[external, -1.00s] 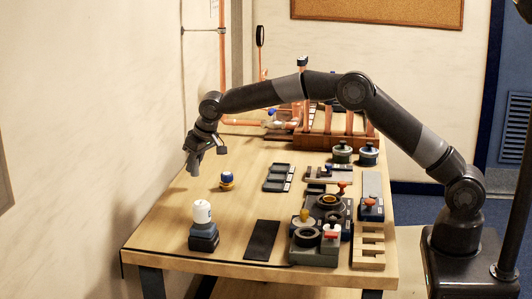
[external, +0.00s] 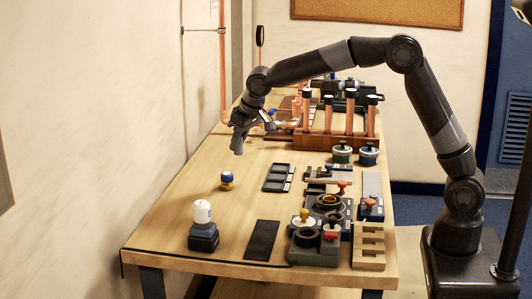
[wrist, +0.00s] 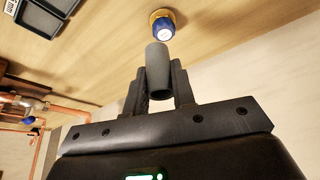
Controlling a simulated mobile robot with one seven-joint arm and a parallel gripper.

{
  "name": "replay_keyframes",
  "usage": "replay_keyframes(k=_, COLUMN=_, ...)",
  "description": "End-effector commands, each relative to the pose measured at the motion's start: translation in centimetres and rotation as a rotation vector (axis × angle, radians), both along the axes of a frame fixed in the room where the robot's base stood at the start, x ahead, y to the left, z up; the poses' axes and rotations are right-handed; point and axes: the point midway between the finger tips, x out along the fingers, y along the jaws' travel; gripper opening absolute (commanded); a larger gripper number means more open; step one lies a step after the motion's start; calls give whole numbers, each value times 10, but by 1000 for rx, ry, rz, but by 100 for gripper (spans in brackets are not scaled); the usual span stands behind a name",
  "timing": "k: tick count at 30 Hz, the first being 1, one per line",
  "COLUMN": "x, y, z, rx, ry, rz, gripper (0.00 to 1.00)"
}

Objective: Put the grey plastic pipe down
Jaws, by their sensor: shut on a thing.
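The grey plastic pipe (external: 237,144) is a short, plain grey tube. My gripper (external: 244,120) is shut on it and holds it above the far left part of the wooden table (external: 204,168). In the wrist view the pipe (wrist: 157,62) sticks out from between the two dark fingers of my gripper (wrist: 158,86). The pipe's lower end appears clear of the table top. Its held end is partly hidden by the fingers.
A blue-topped knob with a yellow base (external: 227,180) stands on the table in front of the pipe. A dark compartment tray (external: 278,178) lies to its right. A wooden rack with copper pipes (external: 335,142) stands at the back. Bare table surrounds the knob.

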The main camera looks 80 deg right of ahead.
Motion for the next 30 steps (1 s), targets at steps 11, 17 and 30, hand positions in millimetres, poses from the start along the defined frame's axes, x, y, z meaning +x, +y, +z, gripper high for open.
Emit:
replay_keyframes(k=11, x=-93, y=61, z=-5, rx=1, ry=-2, rz=-9, gripper=2)
replay_keyframes(k=17, x=-108, y=72, z=-10, rx=4, ry=-2, rz=-12, gripper=2)
replay_keyframes(k=30, x=-72, y=153, z=-64, rx=3, ry=0, rz=-10, gripper=2)
